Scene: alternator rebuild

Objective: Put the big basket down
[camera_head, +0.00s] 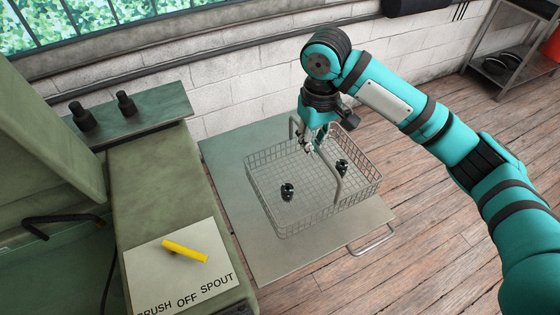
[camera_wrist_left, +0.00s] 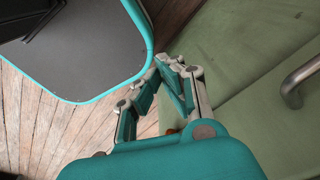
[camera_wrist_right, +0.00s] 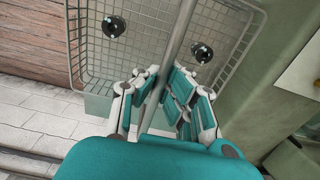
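The big wire basket (camera_head: 280,205) is over the grey-green platform in the head view. It holds two small black parts (camera_head: 287,191). Its handle (camera_head: 337,178) stands up over the middle. My right gripper (camera_head: 313,142) is at the top of this handle. In the right wrist view, the handle bar (camera_wrist_right: 181,32) runs between the right gripper's fingers (camera_wrist_right: 160,75), which are closed around it. I cannot tell whether the basket's bottom touches the platform. My left gripper (camera_wrist_left: 163,65) shows only in the left wrist view, its fingertips together and nothing between them.
The grey-green platform (camera_head: 222,172) has a metal loop handle (camera_head: 372,243) at its front right. A green machine with a paper sign (camera_head: 180,270) and a yellow stick (camera_head: 185,251) is at the left. A brick wall stands behind. Wooden floor is free at the right.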

